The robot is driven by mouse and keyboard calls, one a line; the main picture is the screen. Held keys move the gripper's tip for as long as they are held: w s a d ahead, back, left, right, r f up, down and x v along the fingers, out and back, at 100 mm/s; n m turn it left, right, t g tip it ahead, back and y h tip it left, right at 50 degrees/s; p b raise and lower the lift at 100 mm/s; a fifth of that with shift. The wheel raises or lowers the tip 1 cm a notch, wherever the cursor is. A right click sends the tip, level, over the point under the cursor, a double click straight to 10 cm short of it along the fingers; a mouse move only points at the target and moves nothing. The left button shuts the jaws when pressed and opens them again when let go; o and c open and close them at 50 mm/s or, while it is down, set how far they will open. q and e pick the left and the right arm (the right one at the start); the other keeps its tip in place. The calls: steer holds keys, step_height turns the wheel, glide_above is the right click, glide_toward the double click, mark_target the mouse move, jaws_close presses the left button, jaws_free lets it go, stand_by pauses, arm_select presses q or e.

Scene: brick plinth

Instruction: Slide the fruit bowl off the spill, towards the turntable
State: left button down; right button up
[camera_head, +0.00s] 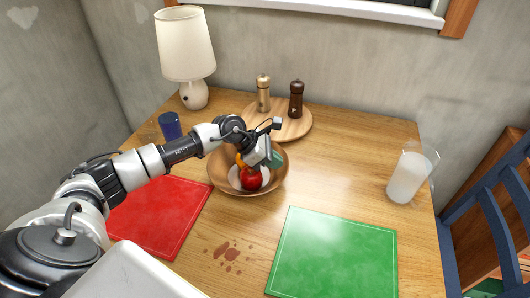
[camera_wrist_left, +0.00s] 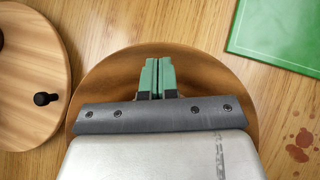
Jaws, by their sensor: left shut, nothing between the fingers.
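The wooden fruit bowl (camera_head: 222,178) stands near the middle of the table, with a red apple (camera_head: 252,180) and an orange fruit (camera_head: 240,160) in it. The dark red spill (camera_head: 228,253) lies in front of the bowl, with bare wood between them; it also shows in the left wrist view (camera_wrist_left: 300,150). The round wooden turntable (camera_head: 300,122) is just behind the bowl. My left gripper (camera_head: 276,159) is over the bowl, its green fingers shut and empty. In the left wrist view the fingers (camera_wrist_left: 157,77) overlap the bowl (camera_wrist_left: 205,68); contact cannot be told. My right gripper is out of view.
Two mills (camera_head: 263,92) (camera_head: 296,98) stand on the turntable. A lamp (camera_head: 186,50) and blue cup (camera_head: 170,126) are at the left. A red mat (camera_head: 160,215) and green mat (camera_head: 335,255) lie in front. A glass jug (camera_head: 410,174) stands near the right edge.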

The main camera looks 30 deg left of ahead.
arm_select(q)
steer(key=shift+w+d+f, duration=0.1)
steer(key=shift+d+f, duration=0.05)
steer(key=w+d, duration=0.1)
steer(key=d, duration=0.2)
steer(key=shift+w+b, duration=0.4)
steer(key=shift+a, duration=0.1)
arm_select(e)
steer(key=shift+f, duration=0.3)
